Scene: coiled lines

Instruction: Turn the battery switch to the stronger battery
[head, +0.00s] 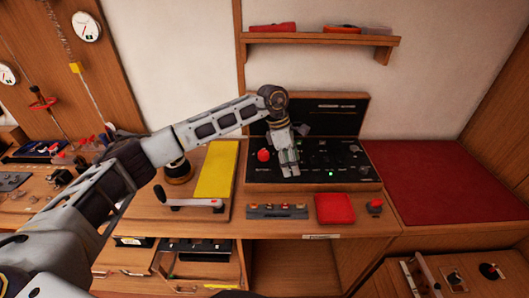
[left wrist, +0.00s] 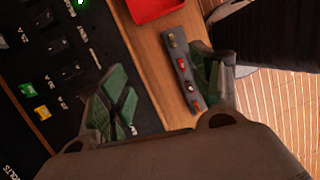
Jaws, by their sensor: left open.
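A black switch panel (head: 312,176) lies on the desk with its dark lid raised behind it. A red knob (head: 264,155), which looks like the battery switch, stands at the panel's left side; its pointing direction is too small to tell. My left gripper (head: 289,170) reaches down over the panel, just right of the red knob and apart from it. In the left wrist view, the left gripper (left wrist: 160,80) is open with nothing between its green-padded fingers. That view shows rocker switches, a green light (left wrist: 27,89) and a yellow light (left wrist: 42,112). Any voltage readings are not legible. My right gripper is out of view.
A grey strip with small coloured parts (head: 277,212) and a red tray (head: 335,209) lie in front of the panel. A small red-topped control (head: 376,207) is right of them. A yellow board (head: 217,170) lies left. A red mat (head: 445,188) is clear.

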